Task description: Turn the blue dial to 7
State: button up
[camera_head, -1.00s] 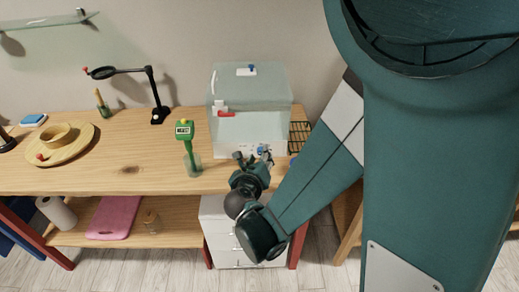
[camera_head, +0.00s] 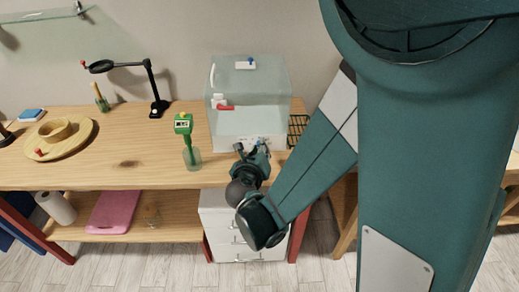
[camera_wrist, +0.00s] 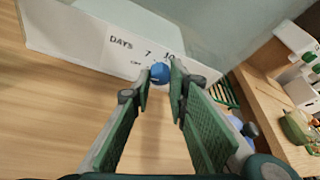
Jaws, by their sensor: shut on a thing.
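The blue dial (camera_wrist: 159,72) is on the white front panel (camera_wrist: 85,38) of a glass tank (camera_head: 270,95). The panel is printed "DAYS", with a 7 above the dial and what looks like 10 to its right. Small lettering sits left of the dial. My gripper (camera_wrist: 160,76) has its two green fingers on either side of the dial and is shut on it at the fingertips. In the head view my gripper (camera_head: 254,152) is at the tank's front and mostly hides the dial. I cannot tell which mark the dial points to.
A green meter (camera_head: 183,126) stands in a clear cup (camera_head: 192,158) left of the tank. A magnifier lamp (camera_head: 150,85) and a round wooden tray (camera_head: 80,138) are farther left. A black wire rack (camera_head: 297,128) is right of the tank. The wooden tabletop (camera_head: 135,165) has free room at the front.

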jog(key=shift+d, duration=0.1)
jog(key=m+y, duration=0.2)
jog(key=m, duration=0.1)
jog(key=shift+d+m+y+b, duration=0.2)
jog(key=shift+m+y+b, duration=0.1)
jog(key=shift+y, duration=0.1)
jog(key=m+y+b, duration=0.1)
jog(key=m, duration=0.1)
jog(key=shift+m+y, duration=0.4)
dwell(0.4)
jog(key=o, duration=0.9)
jog(key=shift+s+r, duration=0.1)
jog(key=shift+v, duration=5.8)
